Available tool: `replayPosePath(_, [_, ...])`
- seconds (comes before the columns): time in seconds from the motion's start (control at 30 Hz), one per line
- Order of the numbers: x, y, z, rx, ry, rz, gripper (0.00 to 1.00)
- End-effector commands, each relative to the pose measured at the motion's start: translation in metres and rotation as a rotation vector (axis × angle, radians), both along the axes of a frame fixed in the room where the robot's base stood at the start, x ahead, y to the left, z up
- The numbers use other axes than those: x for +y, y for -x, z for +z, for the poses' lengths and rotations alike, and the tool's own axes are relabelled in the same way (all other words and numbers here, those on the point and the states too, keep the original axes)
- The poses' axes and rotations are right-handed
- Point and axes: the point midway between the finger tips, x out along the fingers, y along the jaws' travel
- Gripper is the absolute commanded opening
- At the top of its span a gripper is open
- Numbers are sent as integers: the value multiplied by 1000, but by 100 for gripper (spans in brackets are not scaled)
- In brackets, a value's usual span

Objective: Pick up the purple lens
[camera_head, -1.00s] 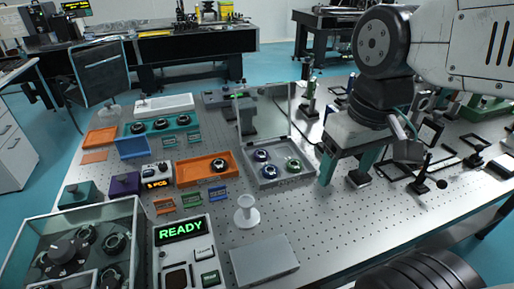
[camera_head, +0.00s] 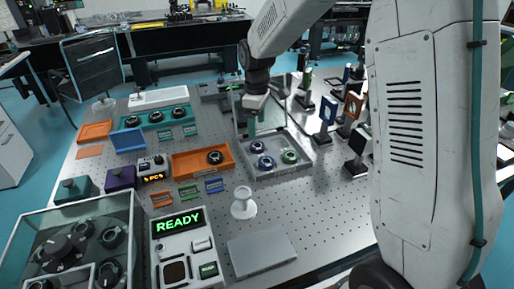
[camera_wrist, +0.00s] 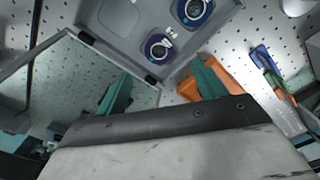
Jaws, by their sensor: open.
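The purple lens (camera_head: 257,147) sits in the back-left part of a grey tray (camera_head: 296,171). It also shows in the wrist view (camera_wrist: 157,47), just beyond the gap between my fingers. A blue lens (camera_head: 266,162) and a green lens (camera_head: 290,157) share the tray. My gripper (camera_head: 252,128) hangs over the back-left of the tray, near the purple lens. In the wrist view its teal fingers (camera_wrist: 162,88) are spread wide with nothing between them. I cannot tell its exact height above the lens.
A clear upright panel (camera_wrist: 75,80) stands close beside my fingers. An orange tray (camera_head: 190,165) with a black-rimmed lens lies left of the grey tray. A white pedestal (camera_head: 243,205) stands in front. Several upright optic mounts (camera_head: 328,112) crowd the right side.

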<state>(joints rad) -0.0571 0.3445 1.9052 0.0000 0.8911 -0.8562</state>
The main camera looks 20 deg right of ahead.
Motion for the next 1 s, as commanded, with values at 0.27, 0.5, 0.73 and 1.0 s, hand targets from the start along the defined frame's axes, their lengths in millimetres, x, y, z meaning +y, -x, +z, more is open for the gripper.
replayPosePath(0.27, [0,-2,-31,3,0,6,70])
replayPosePath(0.5, [-2,0,-67,4,1,5,70])
replayPosePath(0.73, [-2,-1,-79,0,0,4,70])
replayPosePath(1.0, [-2,-1,-78,0,0,4,34])
